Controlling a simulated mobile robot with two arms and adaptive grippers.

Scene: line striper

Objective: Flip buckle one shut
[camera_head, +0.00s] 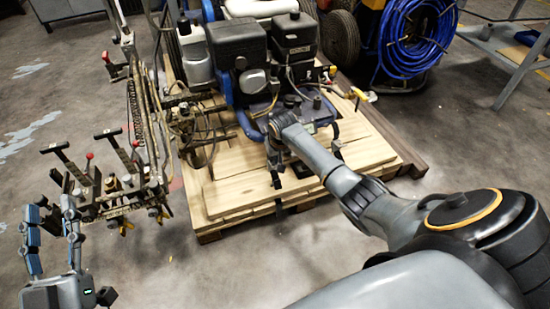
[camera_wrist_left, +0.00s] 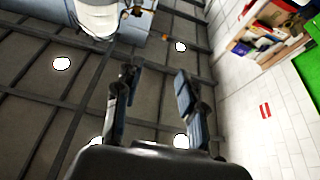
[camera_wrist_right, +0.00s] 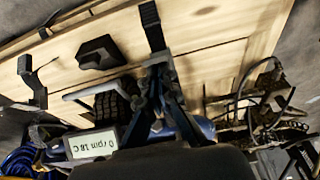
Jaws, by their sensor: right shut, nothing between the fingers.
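My right gripper (camera_wrist_right: 158,64) is shut and empty, its fingertips close together in the right wrist view. Its tips are at the near end of a black upright strap-like lever (camera_wrist_right: 152,26) at the pallet's edge; I cannot tell whether they touch. That lever also shows in the head view (camera_head: 275,179), just below my right wrist. A second black latch (camera_wrist_right: 32,78) stands farther along the same edge. Neither carries a readable label, so I cannot tell which is buckle one. My left gripper (camera_head: 50,211) is open and empty, away at the left.
The line striper (camera_head: 237,50) stands on a wooden pallet (camera_head: 235,190). A black block (camera_wrist_right: 99,51) sits between the two latches, near a small display (camera_wrist_right: 94,145). Levers and a spring frame (camera_head: 115,160) stand near my left gripper. The front floor is clear.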

